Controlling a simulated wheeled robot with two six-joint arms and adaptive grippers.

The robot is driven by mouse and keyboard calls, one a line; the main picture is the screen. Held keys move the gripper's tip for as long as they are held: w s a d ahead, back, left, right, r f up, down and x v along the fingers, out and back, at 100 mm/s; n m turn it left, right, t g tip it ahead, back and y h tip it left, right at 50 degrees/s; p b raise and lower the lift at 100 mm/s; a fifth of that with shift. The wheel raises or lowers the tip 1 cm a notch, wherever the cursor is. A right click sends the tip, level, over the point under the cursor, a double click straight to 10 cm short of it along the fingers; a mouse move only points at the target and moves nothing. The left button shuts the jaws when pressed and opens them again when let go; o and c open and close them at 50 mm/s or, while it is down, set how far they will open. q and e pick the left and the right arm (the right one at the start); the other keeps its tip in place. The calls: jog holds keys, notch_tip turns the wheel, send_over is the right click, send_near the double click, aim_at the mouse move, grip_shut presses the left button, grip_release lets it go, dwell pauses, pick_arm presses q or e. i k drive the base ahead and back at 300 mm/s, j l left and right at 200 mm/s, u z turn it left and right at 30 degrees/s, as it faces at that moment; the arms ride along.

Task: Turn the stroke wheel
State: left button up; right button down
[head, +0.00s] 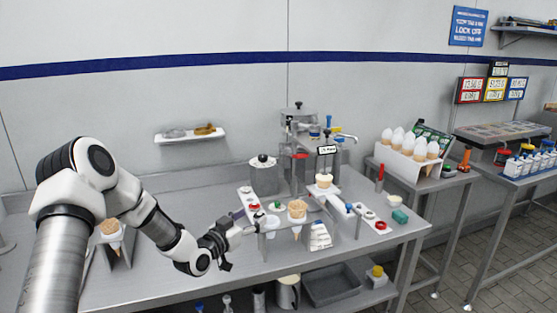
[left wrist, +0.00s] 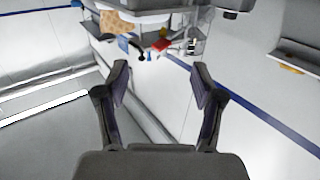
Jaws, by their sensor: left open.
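My left gripper (head: 248,229) reaches in from the left over the steel table, beside the near-left end of the filling station. In the left wrist view its two dark fingers (left wrist: 160,85) are apart with nothing between them. The filling machine (head: 300,150) stands behind the table's middle, with a hopper, red and blue fittings and black knobs. I cannot tell which small part is the stroke wheel. In the left wrist view, a red part (left wrist: 161,45) and a black lever-like part (left wrist: 140,55) lie beyond the fingertips, upside down and small. My right gripper is not in view.
A cone (head: 297,210) stands in a holder near the gripper, and another (head: 323,181) sits under the small sign. A white strip with buttons (head: 250,205) lies close to the fingers. Another cone (head: 110,227) stands by my left arm.

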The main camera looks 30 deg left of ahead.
aim_at(262, 158)
jog(key=i+j, duration=0.95)
